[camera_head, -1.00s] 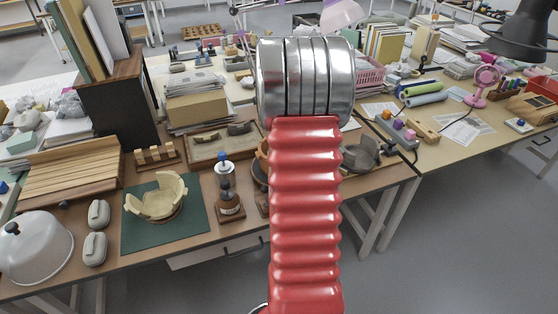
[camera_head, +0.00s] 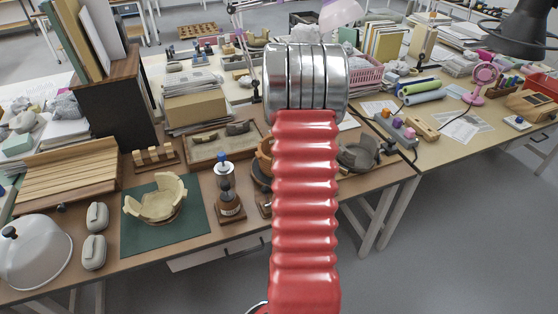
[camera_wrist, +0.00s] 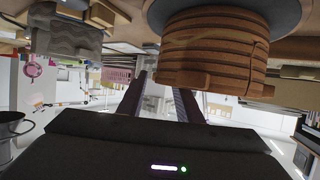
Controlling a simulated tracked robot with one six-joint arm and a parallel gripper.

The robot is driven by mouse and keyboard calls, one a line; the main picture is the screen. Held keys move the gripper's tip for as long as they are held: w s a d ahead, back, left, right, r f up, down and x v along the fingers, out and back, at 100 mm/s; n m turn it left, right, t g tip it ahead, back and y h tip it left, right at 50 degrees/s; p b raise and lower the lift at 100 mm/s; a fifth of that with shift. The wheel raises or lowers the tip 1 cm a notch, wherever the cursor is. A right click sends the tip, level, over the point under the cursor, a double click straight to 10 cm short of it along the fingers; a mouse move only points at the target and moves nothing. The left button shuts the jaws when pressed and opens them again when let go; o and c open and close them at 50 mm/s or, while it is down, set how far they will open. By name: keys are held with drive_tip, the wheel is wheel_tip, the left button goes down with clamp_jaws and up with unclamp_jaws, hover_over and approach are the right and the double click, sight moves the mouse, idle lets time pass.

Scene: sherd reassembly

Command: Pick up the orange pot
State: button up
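The orange pot (camera_head: 264,148) stands on the near table in the head view, mostly hidden behind my red arm. In the wrist view, which looks upside down, the ribbed orange-brown pot (camera_wrist: 212,52) is large at the top, on a round grey base (camera_wrist: 284,14). My gripper (camera_wrist: 161,84) shows its two dark fingers apart with nothing between them. The pot lies beside and partly in front of the right-hand finger in that picture, not between the fingers. Whether they touch cannot be told. My gripper is hidden in the head view.
A grey vessel (camera_head: 358,154) stands right of my arm; a grey piece (camera_wrist: 66,32) shows in the wrist view. Left of the pot are a bottle-like tool on a wooden base (camera_head: 226,190), a sherd tray (camera_head: 208,158) and a cream broken bowl (camera_head: 155,203) on a green mat (camera_head: 140,236).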

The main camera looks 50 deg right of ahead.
drive_tip(key=shift+c, duration=0.4)
clamp_jaws()
drive_tip(key=shift+f, duration=0.1)
drive_tip(key=shift+s+a+f, duration=0.15)
drive_tip(key=shift+f, duration=0.05)
idle(0.7)
drive_tip(key=shift+r, duration=0.1)
